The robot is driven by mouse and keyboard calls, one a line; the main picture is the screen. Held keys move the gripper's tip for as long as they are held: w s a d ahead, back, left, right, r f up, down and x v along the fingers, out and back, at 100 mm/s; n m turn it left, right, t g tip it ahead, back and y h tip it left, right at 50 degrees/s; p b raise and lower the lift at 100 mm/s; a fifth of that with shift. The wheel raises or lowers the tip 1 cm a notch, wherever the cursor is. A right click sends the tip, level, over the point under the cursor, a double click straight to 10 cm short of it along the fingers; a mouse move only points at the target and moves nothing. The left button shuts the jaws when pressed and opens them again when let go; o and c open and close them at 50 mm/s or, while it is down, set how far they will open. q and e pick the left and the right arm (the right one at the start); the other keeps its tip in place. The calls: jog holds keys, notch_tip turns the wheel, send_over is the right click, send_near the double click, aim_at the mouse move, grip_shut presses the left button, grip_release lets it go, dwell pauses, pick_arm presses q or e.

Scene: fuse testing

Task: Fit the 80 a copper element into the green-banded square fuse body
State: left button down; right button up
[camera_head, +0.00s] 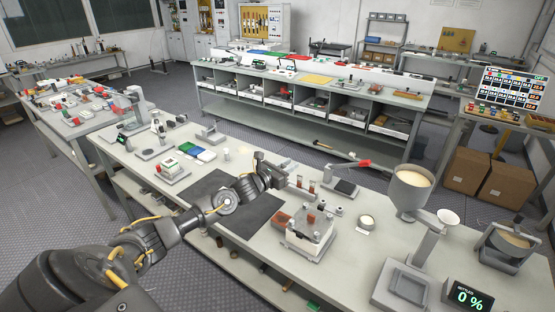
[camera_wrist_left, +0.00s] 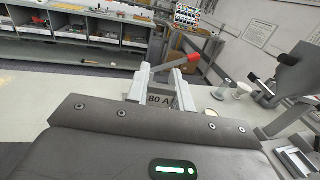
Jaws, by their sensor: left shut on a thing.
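My left gripper (camera_head: 283,179) is over the middle of the front bench, beside small upright copper-coloured pieces (camera_head: 312,187). A white square block with red and green parts (camera_head: 172,167) stands at the bench's left. A white fixture with copper-brown parts (camera_head: 312,236) stands right of my arm. I cannot tell which has the green-banded fuse body. My right gripper is out of view.
A lever with a red handle (camera_head: 364,163) stands beyond my gripper; it also shows in the wrist view (camera_wrist_left: 194,58). A sand-filled hopper (camera_head: 411,190) and a display reading 0 % (camera_head: 469,297) are on the right. Dark mats (camera_head: 245,222) lie under my arm.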

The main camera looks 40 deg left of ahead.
pick_arm(q)
jog(key=s+d+m+h, duration=0.1)
jog(key=d, duration=0.3)
jog(key=s+d+f+m+h+b, duration=0.1)
jog(key=s+d+h, duration=0.1)
jog(key=d, duration=0.3)
jog(key=s+d+f+m+g+h+b, duration=0.1)
jog(key=d, duration=0.4)
jog(key=shift+s+h, duration=0.4)
jog(key=s+d+f+m+g+h+b, duration=0.2)
jog(key=s+d+m+g+h+b, duration=0.1)
jog(key=s+d, duration=0.7)
jog(key=s+d+f+m+g+h+b, duration=0.3)
jog(key=s+d+h+b, duration=0.1)
jog(key=s+d, duration=0.6)
jog(key=shift+s+d+f, duration=0.15)
jog(key=shift+d+f, duration=0.05)
jog(key=shift+d, duration=1)
